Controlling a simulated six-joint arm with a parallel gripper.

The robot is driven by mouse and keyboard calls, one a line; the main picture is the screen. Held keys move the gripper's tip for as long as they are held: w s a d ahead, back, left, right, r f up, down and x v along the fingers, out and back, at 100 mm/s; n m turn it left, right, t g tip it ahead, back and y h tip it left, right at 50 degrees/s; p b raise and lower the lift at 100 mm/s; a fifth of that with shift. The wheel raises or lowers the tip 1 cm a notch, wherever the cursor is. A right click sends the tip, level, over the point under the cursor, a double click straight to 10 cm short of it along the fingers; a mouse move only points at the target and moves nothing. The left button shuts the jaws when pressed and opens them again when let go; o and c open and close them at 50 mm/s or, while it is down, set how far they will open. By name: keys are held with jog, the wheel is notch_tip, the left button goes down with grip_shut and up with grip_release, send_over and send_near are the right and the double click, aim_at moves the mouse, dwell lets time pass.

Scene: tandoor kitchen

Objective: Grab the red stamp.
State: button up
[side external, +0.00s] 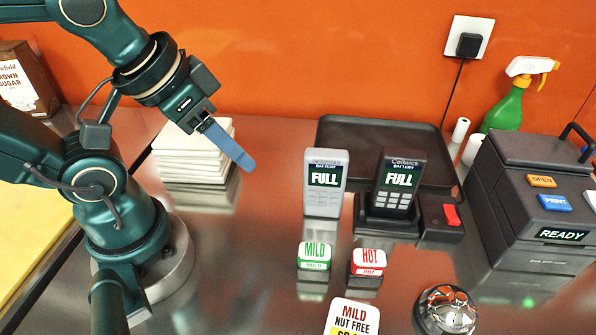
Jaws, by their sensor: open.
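The red stamp (367,262), a small block with a white top marked HOT and red sides, stands on the steel counter near the middle front. A matching green stamp (314,256) marked MILD stands just to its left, with a small gap. My gripper (243,160) is open and empty, up and to the left of both stamps, in front of a stack of white boxes or napkins. It is seen edge-on, and its blue-grey fingers overlap in this view. It is well apart from the red stamp.
Behind the stamps stand a grey battery unit (324,183) and a black one (398,183) in a dock with a red switch. A silver bell (446,308) and a MILD NUT FREE card (352,318) lie in front. A label printer (535,200) stands right. Counter left of the stamps is clear.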

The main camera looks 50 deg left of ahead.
jog(key=o, duration=0.6)
